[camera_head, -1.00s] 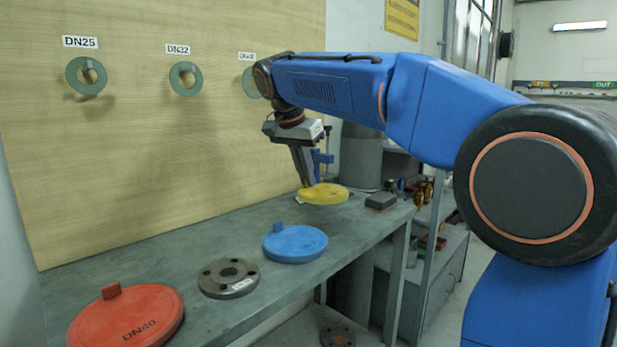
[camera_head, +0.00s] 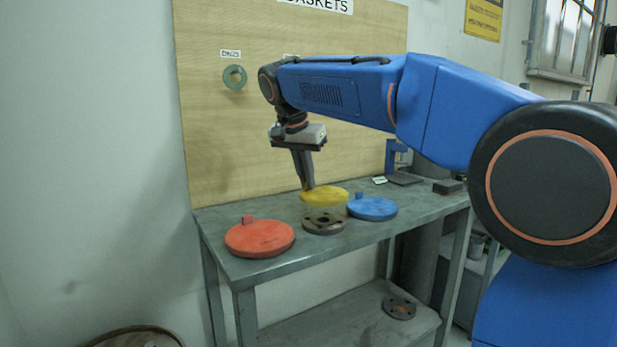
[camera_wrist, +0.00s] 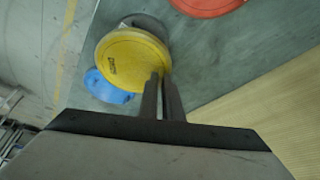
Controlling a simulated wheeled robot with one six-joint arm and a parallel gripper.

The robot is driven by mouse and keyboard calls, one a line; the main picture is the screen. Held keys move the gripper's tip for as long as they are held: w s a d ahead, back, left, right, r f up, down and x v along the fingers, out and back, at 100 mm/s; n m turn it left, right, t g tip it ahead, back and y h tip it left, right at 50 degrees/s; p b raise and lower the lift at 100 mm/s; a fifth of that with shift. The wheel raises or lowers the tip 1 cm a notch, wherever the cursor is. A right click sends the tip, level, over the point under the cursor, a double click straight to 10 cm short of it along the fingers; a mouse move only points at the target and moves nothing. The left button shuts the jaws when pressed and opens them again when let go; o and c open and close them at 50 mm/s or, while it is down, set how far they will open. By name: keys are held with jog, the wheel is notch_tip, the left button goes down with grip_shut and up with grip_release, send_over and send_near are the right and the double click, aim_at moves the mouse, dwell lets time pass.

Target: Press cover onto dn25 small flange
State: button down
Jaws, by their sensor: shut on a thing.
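My gripper (camera_head: 306,188) is shut on the yellow cover (camera_head: 325,197) and holds it by its left side. In the wrist view my gripper (camera_wrist: 163,78) grips the yellow cover (camera_wrist: 128,62) at its edge. The cover is roughly level. A dark grey flange (camera_head: 323,224) with bolt holes lies on the bench just below the yellow cover in the head view. In the wrist view the cover hides most of the flange. I cannot tell the exact height of the gap between them.
A red cover (camera_head: 260,238) lies on the bench (camera_head: 270,270) left of the flange. A blue cover (camera_head: 373,208) lies close on its right. A blue stand (camera_head: 396,158) and a dark block (camera_head: 447,187) are further right. Another flange (camera_head: 400,307) lies on the lower shelf.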

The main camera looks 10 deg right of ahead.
aim_at(304, 192)
jog(key=shift+f, duration=2.85)
jog(key=shift+f, duration=0.35)
dwell(0.5)
jog(key=c, duration=1.9)
grip_release()
jog(key=shift+o, duration=0.2)
